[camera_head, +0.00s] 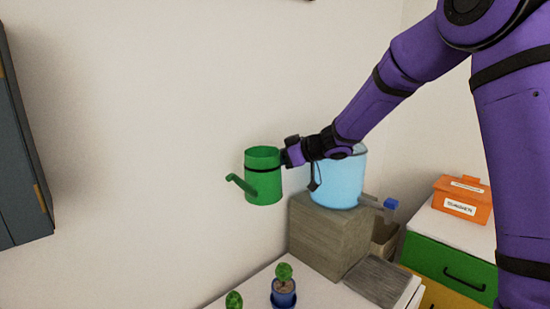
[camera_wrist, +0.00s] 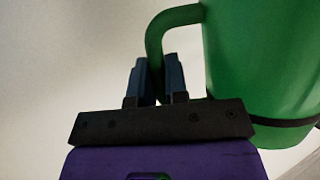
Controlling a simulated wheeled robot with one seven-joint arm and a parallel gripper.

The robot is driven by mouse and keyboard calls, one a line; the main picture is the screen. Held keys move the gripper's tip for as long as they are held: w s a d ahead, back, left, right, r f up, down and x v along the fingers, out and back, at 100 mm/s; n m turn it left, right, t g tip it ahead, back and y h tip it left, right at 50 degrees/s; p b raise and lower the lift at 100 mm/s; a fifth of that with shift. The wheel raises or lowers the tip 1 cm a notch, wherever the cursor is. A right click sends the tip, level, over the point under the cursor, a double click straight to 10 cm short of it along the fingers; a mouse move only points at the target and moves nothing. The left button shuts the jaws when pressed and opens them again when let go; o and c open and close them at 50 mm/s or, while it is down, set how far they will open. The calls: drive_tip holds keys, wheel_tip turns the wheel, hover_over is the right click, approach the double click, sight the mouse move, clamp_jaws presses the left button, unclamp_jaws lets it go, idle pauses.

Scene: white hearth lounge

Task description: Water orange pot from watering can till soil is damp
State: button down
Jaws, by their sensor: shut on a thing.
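The green watering can (camera_head: 263,178) hangs in the air in front of the white wall, roughly upright, its spout pointing left. My gripper (camera_head: 288,153) is on the can's right side. In the wrist view, the fingers of my gripper (camera_wrist: 157,78) are shut on the handle of the green watering can (camera_wrist: 255,60). No orange pot shows. A small plant in a blue pot (camera_head: 284,296) stands on the white surface below the can. A second green plant (camera_head: 234,300) shows at the bottom edge; its pot is out of frame. The inside of the can is hidden.
A light blue bucket (camera_head: 338,183) stands on a grey-brown block (camera_head: 318,238), close behind my wrist. A grey slab (camera_head: 378,280) lies to its right. An orange labelled box (camera_head: 462,207) sits on a green drawer unit (camera_head: 450,262). A dark cabinet (camera_head: 20,150) is at left.

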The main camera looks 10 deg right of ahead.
drive_tip(key=shift+w+d+f+n+t, duration=0.15)
drive_tip(key=shift+f+n, duration=0.15)
drive_tip(key=shift+f, duration=0.35)
drive_tip(key=shift+s+f+n+t, duration=0.15)
drive_tip(key=shift+f+n, duration=0.15)
drive_tip(key=shift+f, duration=0.3)
drive_tip(key=shift+w+f, duration=0.1)
idle(0.3)
drive_tip(key=shift+r+m+g, duration=0.4)
drive_tip(key=shift+r+m, duration=0.3)
drive_tip(key=shift+r, duration=1)
drive_tip(key=shift+r, duration=1.95)
